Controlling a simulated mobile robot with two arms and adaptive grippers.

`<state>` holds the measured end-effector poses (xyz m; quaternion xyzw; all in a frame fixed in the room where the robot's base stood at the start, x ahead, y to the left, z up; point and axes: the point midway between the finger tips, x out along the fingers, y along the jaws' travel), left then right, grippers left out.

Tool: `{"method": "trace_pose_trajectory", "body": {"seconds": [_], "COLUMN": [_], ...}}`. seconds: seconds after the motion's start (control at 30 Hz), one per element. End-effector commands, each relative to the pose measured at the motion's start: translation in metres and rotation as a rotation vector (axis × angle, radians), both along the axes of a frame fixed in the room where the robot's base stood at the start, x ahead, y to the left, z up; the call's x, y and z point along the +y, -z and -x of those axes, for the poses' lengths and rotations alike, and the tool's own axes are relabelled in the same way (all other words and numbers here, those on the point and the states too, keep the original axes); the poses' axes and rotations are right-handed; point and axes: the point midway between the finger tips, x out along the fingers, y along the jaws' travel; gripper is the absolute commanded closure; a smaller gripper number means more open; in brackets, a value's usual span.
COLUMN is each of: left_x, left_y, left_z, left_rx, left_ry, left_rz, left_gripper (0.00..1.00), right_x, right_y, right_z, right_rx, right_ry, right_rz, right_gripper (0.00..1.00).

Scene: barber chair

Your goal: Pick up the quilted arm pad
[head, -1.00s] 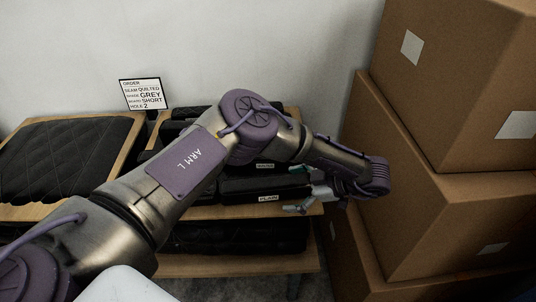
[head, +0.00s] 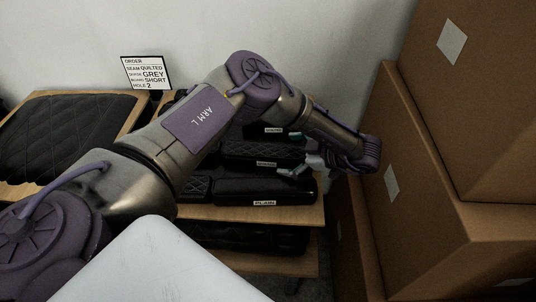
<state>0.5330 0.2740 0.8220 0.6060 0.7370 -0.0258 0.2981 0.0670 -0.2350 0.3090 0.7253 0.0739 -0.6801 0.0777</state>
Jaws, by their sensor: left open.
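Several dark arm pads lie in rows on a wooden shelf, partly hidden behind my left arm. The middle row holds a black pad (head: 250,150) whose small label seems to read quilted. A pad with diamond stitching (head: 195,187) shows at the left of the front row, beside a smooth pad (head: 262,188) labelled plain. My left gripper (head: 300,170) is open and empty at the right end of the middle row. I cannot tell whether its fingers touch a pad. My right gripper is out of view.
An order card (head: 146,72) reads quilted, grey, short, hole 2. A large black quilted cushion (head: 65,130) lies on a board at left. Stacked cardboard boxes (head: 430,190) stand close on the right. A lower shelf (head: 270,262) holds more dark padding.

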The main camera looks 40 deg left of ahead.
Motion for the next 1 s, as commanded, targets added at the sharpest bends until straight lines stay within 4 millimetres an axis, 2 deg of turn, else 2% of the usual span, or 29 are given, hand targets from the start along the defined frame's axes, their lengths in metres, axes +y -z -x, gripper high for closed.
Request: {"method": "trace_pose_trajectory", "body": {"seconds": [0.33,0.57,0.8,0.87,1.0], "left_x": [0.024,0.052,0.055,0.055,0.055], "left_y": [0.013,0.029,0.029,0.029,0.029], "left_z": [0.003,0.006,0.006,0.006,0.006], "left_rx": [0.002,0.001,0.001,0.001,0.001], "left_ry": [-0.001,0.000,0.001,0.001,0.001], "left_rz": [0.000,0.000,0.001,0.001,0.001], "left_gripper": [0.00,0.00,0.00,0.08,0.32], "right_x": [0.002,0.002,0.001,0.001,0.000], "right_y": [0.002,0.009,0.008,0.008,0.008], "right_z": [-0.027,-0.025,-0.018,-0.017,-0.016], "right_rx": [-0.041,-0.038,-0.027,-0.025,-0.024], "right_ry": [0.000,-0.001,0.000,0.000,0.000], "right_rz": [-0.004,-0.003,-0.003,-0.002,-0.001], "right_gripper": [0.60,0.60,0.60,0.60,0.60]}}
